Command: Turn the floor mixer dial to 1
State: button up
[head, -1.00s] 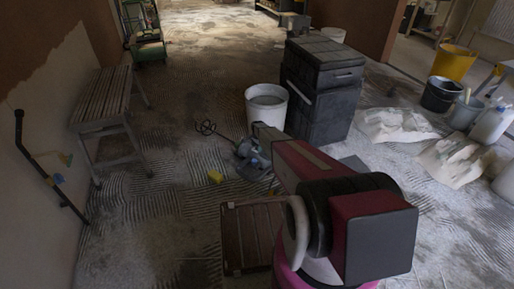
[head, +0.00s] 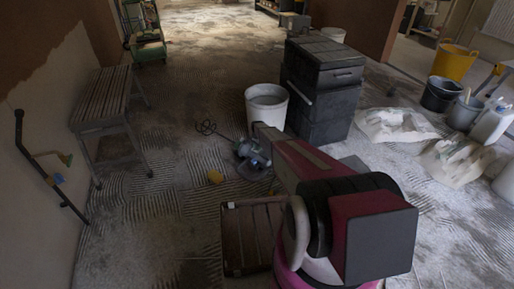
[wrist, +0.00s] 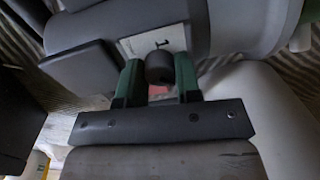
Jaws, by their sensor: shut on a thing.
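A white label with a "1" (wrist: 163,41) sits on the housing above a dark round dial (wrist: 159,68). My gripper (wrist: 160,74) has its green fingers on either side of the dial, shut on it. The dial's pointer mark cannot be made out. In the head view my arm hides the gripper.
A white bucket (head: 267,103) and a black tool chest (head: 318,92) stand behind the mixer. A yellow item (head: 215,177) and a brown slatted piece (head: 250,235) lie nearby. A slatted bench (head: 103,97) stands left. Sacks (head: 395,125) and buckets are right.

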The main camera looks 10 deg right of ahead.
jog(key=n, duration=0.5)
jog(key=shift+n, duration=0.3)
jog(key=n, duration=1)
jog(key=shift+n+g, duration=0.3)
jog(key=shift+n, duration=0.1)
jog(key=n, duration=0.5)
jog(key=shift+n, duration=0.4)
jog(key=o, duration=0.9)
jog(key=shift+r, duration=0.1)
